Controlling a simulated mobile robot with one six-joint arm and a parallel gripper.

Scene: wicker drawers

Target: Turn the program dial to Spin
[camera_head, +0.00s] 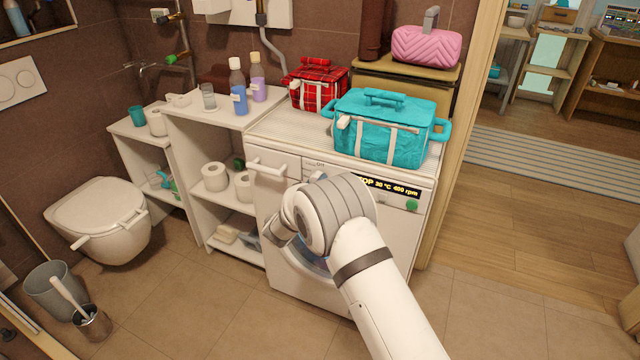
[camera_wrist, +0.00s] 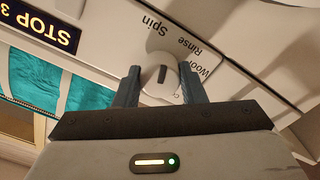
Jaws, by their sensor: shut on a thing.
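The washing machine (camera_head: 410,235) stands in the middle of the head view, and my arm covers its dial there. Its display (camera_head: 390,187) reads what looks like STOP, 30 °C, 400 rpm. In the wrist view, upside down, the white round program dial (camera_wrist: 160,51) sits between the fingers of my gripper (camera_wrist: 160,72), which is shut on it. A dark mark shows on the dial. The label Spin (camera_wrist: 158,27) is just above the dial in that picture, with Rinse and Wool to its right. Other labels are hidden. Part of the display (camera_wrist: 42,27) shows at upper left.
A turquoise bag (camera_head: 378,128) and a red plaid bag (camera_head: 318,88) stand on the machine. The detergent drawer handle (camera_head: 268,168) is left of my arm. White shelves (camera_head: 190,135) stand to the left. The tiled floor (camera_head: 480,310) is clear at right.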

